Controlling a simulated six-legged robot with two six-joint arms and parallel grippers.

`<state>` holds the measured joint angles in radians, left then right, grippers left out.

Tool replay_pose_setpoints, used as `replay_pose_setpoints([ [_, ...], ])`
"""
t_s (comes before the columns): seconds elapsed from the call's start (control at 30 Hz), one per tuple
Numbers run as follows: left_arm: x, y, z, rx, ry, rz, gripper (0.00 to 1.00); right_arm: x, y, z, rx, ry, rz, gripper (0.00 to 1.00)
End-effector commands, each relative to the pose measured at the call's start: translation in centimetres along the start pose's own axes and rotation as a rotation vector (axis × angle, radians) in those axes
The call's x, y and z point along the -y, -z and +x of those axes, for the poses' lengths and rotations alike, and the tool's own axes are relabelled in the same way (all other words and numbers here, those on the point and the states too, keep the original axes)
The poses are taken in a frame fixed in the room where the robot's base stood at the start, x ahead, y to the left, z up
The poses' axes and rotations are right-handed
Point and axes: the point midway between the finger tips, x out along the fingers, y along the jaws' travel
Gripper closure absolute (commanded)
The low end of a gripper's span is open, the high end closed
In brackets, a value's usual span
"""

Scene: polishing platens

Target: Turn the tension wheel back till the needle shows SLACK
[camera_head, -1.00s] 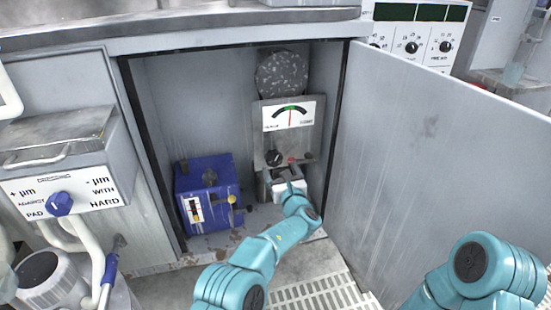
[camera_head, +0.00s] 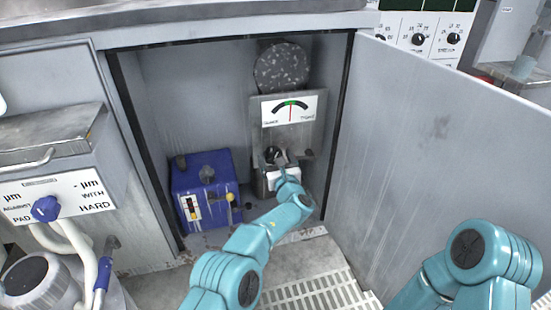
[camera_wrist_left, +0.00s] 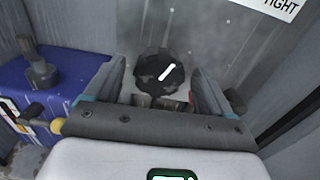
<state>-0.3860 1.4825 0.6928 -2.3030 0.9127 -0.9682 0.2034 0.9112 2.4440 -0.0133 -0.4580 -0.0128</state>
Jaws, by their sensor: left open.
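The tension wheel is a black knob (camera_head: 272,154) with a white pointer line, low on a grey metal panel inside the open cabinet. It also shows in the left wrist view (camera_wrist_left: 160,72), between my open fingers and just beyond them. Above it is a white dial (camera_head: 290,110) with a black and green arc; its red needle stands near the middle, on the green. The dial's end words are small; the right one reads TIGHT. My left gripper (camera_head: 279,162) is open in front of the knob (camera_wrist_left: 158,92). My right gripper is out of view; only its teal arm shows.
A blue box (camera_head: 205,190) with a yellow knob stands left of the panel in the cabinet. A speckled grey disc (camera_head: 282,67) is above the dial. The open cabinet door (camera_head: 440,160) walls off the right side. A floor grating (camera_head: 310,285) lies in front.

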Motion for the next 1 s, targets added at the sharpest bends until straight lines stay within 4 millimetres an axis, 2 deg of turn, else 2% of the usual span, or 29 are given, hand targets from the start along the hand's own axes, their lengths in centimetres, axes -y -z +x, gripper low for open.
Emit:
replay_pose_setpoints([
  [0.03,0.0,-0.04,0.0,0.001,0.0,0.0,0.17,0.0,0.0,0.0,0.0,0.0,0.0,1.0],
  [0.07,0.0,-0.04,0.0,0.001,0.0,0.0,0.23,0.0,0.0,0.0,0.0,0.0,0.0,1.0],
  [0.2,0.01,-0.04,0.04,0.001,0.0,0.0,0.69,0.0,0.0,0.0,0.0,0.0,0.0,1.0],
  [0.23,0.01,-0.04,0.05,0.001,0.0,0.0,0.73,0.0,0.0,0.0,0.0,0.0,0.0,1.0],
  [0.57,0.03,-0.03,0.28,0.001,-0.001,-0.042,0.73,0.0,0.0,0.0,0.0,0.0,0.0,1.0],
  [1.0,-0.15,0.02,0.3,0.0,-0.001,-0.351,0.73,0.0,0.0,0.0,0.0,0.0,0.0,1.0],
])
